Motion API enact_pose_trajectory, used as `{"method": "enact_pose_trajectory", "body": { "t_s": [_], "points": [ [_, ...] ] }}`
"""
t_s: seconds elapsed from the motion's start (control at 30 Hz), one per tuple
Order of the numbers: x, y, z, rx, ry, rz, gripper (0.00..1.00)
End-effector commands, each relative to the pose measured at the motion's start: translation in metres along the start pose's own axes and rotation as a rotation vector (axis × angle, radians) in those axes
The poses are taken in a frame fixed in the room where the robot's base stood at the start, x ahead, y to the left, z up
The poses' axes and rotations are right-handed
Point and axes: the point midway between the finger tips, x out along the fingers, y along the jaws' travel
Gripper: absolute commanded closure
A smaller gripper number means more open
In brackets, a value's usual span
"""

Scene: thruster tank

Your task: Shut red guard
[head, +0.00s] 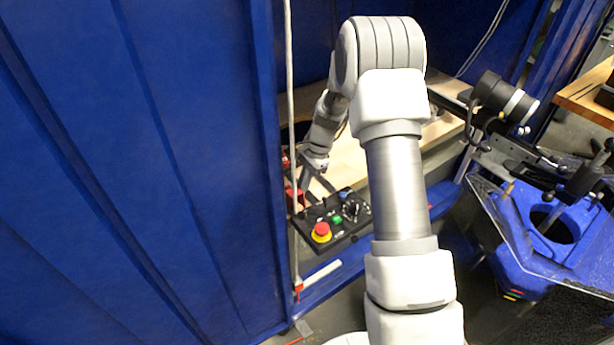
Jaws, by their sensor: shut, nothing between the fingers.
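A black control panel (336,222) sits low in the middle of the head view, partly behind my arm. A small red part (294,201), which looks like the red guard, is at the panel's left end beside the blue wall. It is small and partly hidden, so I cannot tell how far open it stands. My gripper (306,187) is shut and empty, pointing down close to the red part's upper right. I cannot tell whether they touch. The panel also carries a red-and-yellow emergency stop button (321,232), a green button (337,219) and a dark knob (351,208).
A tall blue wall (140,170) fills the left, with a pale vertical pipe (291,100) at its edge. A wooden surface (345,160) lies behind the panel. A blue machine with a round opening (550,225) and black clamps stands at right.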

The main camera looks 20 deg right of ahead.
Motion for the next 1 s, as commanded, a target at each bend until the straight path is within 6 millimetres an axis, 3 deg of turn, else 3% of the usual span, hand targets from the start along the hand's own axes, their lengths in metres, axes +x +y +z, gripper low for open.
{"method": "enact_pose_trajectory", "body": {
  "t_s": [0.03,0.3,1.0],
  "points": [
    [-0.012,-0.003,0.009,-0.006,0.004,-0.008,1.00],
    [-0.027,-0.002,0.028,-0.005,0.003,-0.005,1.00],
    [-0.030,0.001,0.030,-0.019,0.003,-0.053,1.00]
  ]
}}
